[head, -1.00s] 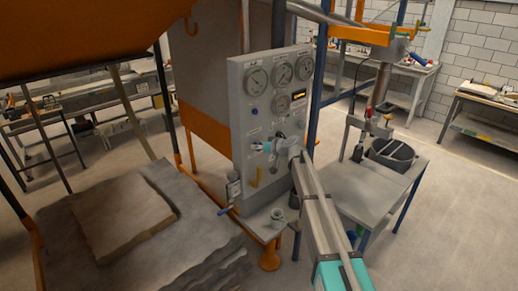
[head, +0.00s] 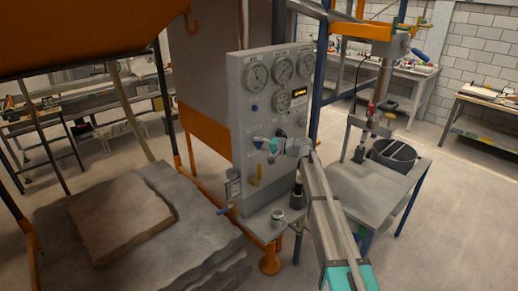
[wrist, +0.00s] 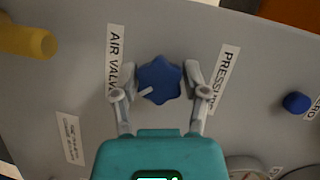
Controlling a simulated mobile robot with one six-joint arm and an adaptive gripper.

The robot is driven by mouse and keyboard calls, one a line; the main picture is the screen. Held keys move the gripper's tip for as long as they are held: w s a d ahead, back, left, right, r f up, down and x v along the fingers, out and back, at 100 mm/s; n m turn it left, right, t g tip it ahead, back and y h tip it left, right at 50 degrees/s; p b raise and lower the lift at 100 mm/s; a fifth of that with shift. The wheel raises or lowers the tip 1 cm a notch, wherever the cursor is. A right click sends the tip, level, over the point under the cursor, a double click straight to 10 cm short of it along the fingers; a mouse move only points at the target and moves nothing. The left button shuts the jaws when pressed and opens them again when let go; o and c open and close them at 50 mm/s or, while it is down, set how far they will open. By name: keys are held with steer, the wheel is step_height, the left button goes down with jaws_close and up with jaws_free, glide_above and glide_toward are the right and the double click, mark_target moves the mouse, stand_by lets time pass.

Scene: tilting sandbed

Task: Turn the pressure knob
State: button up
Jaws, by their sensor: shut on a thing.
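The blue lobed knob (wrist: 160,80) with a white mark sits on the grey panel (wrist: 75,95) between the "AIR VALVE" and "PRESSURE" labels in the wrist view. My gripper (wrist: 158,77) is shut on it, one grey finger on each side. In the head view my gripper (head: 266,144) reaches the front of the upright panel (head: 240,170) from the right, below the gauges. The blue knob (head: 258,142) shows only as a small patch there.
Several round gauges (head: 283,67) fill the panel's top. A smaller blue knob (wrist: 296,102) and a yellow handle (wrist: 28,38) flank the gripped knob. A cup (head: 278,217) stands on the ledge below. The sandbed (head: 125,215) is at left, a bucket (head: 392,157) at right.

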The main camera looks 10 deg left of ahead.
steer(key=shift+m, duration=0.6)
steer(key=shift+y+b, duration=0.3)
steer(key=o, duration=1.1)
steer(key=shift+o, duration=0.2)
steer(key=shift+r, duration=0.1)
